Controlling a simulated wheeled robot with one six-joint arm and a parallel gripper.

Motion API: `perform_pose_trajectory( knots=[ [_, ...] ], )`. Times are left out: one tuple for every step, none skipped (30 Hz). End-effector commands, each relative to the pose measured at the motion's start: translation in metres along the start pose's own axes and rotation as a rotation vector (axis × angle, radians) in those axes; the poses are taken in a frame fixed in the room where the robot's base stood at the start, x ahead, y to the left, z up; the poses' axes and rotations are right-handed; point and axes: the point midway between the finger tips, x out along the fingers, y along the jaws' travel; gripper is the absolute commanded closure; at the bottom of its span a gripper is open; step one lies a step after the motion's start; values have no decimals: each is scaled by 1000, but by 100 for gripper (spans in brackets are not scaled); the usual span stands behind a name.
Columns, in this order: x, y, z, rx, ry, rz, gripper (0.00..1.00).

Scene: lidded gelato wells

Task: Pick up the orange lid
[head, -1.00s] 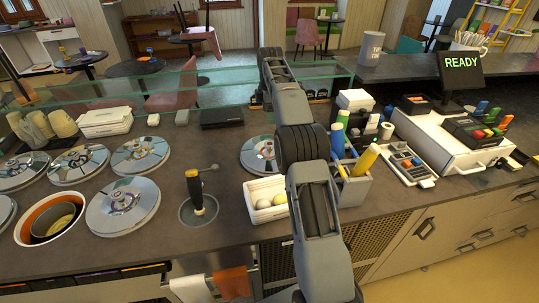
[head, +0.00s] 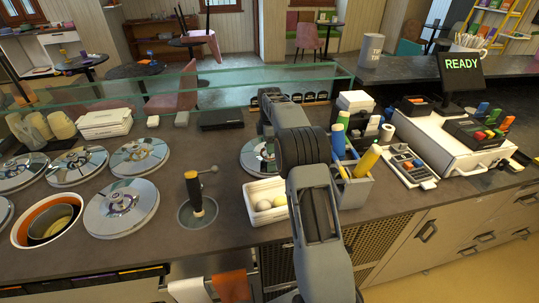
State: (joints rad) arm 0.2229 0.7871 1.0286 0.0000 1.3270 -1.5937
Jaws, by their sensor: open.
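Several shiny round metal lids lie on the dark counter. One lid (head: 253,157) is partly covered by my arm, near the middle. Others are at the left: a lid (head: 140,157), a lid (head: 78,166), a lid (head: 20,172) and a larger-looking lid (head: 120,208) nearer the front. Their colour marks are too small to tell which lid is the orange one. My arm rises from the front edge and reaches over the counter. My gripper is not seen; the forearm hides the space beyond the wrist.
An orange-lined tub (head: 48,225) stands at front left. A scoop holder (head: 198,212) and a white tray with pale balls (head: 265,203) stand nearer the middle. A grey caddy with bottles (head: 352,190) is close right of my arm. A glass guard (head: 200,85) runs behind.

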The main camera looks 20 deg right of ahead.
Motion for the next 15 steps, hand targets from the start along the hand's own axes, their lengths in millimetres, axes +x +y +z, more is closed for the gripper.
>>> perform_pose_trajectory(
  knots=[
    [4, 0, 0, 0, 0, 0, 28],
    [5, 0, 0, 0, 0, 1, 28],
    [7, 0, 0, 0, 0, 1, 28],
    [7, 0, 0, 0, 0, 1, 28],
    [8, 0, 0, 0, 0, 1, 28],
    [8, 0, 0, 0, 0, 1, 28],
    [8, 0, 0, 0, 0, 1, 28],
    [8, 0, 0, 0, 0, 1, 28],
    [8, 0, 0, 0, 0, 1, 28],
    [8, 0, 0, 0, 0, 1, 28],
    [8, 0, 0, 0, 0, 1, 29],
    [8, 0, 0, 0, 0, 1, 32],
    [8, 0, 0, 0, 0, 1, 35],
    [8, 0, 0, 0, 0, 1, 38],
    [8, 0, 0, 0, 0, 1, 42]
  ],
)
